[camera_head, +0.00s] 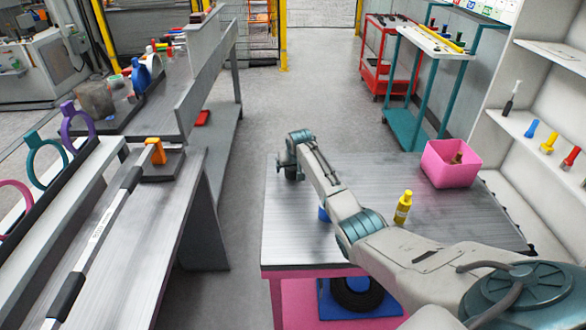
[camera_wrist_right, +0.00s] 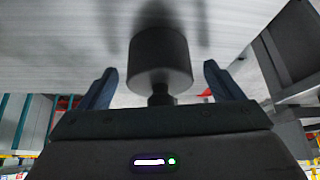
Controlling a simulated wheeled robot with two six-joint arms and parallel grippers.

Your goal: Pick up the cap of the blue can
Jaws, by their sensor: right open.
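A dark grey cylindrical piece with a narrower neck (camera_wrist_right: 160,62) shows in the right wrist view, and it looks like the cap. My right gripper (camera_wrist_right: 162,88) is open, with one finger on each side of the neck and a gap on both sides. In the head view my right gripper (camera_head: 286,170) is low over the far left part of the grey table. A small blue patch (camera_head: 323,214), likely the blue can, shows beside my right arm, which hides most of it. My left gripper is not in view.
A yellow bottle (camera_head: 403,207) stands on the grey table (camera_head: 300,236), right of my arm. A pink bin (camera_head: 450,164) is at its back right. Shelves with small items (camera_head: 530,128) line the right wall. Another workbench (camera_head: 165,210) is on the left, across an aisle.

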